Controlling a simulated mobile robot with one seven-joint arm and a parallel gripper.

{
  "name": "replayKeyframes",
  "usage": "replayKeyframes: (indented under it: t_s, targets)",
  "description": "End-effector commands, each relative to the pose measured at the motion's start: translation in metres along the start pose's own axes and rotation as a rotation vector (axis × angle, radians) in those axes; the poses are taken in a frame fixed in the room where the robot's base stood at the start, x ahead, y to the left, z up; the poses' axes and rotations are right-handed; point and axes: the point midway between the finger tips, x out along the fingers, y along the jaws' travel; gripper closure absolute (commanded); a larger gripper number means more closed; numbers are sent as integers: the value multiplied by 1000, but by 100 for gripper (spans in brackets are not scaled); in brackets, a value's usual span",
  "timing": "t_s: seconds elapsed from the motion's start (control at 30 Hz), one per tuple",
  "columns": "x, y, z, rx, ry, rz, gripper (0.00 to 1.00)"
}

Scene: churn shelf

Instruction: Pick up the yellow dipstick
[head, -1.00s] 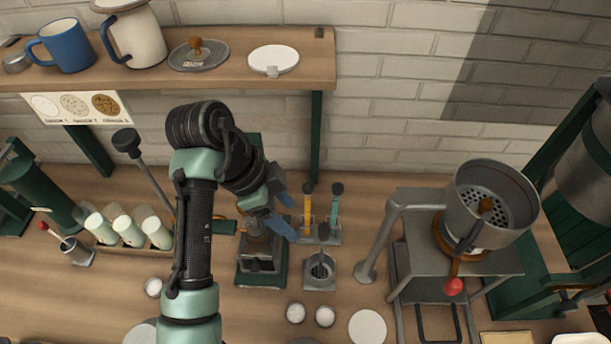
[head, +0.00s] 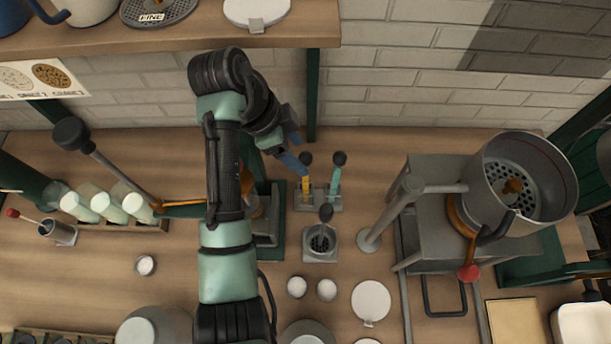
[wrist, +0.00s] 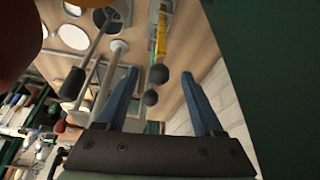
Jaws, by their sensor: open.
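The yellow dipstick (head: 305,185) stands upright with a black knob on top, in a small grey holder (head: 322,203) beside a teal dipstick (head: 335,183). My gripper (head: 300,152) is open and empty, its blue fingers just left of the yellow dipstick's knob in the head view. In the wrist view the yellow dipstick (wrist: 162,36) shows beyond the gap between the open fingers of my gripper (wrist: 159,74). Two dark knobs appear in that gap; I cannot tell how deep they lie between the fingers. No contact is visible.
A grey cup with a dark-knobbed tool (head: 320,243) stands in front of the holder. A metal stand with a perforated pot (head: 520,180) is to the right. The wooden shelf (head: 200,35) and its green post (head: 312,95) are behind my gripper.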

Motion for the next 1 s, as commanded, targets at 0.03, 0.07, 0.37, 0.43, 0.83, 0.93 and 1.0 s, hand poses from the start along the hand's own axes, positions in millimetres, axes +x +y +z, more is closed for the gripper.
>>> replayKeyframes:
  t_s: [0.03,0.07,0.37,0.43,0.83,0.93,1.0]
  targets:
    - [2,0,0,-1,0,1,31]
    - [4,0,0,-1,0,2,31]
    - [45,2,3,-1,0,4,31]
    - [50,1,3,0,0,2,31]
    - [54,1,3,0,0,0,54]
    - [54,1,3,0,0,0,72]
    - [54,1,3,0,0,0,85]
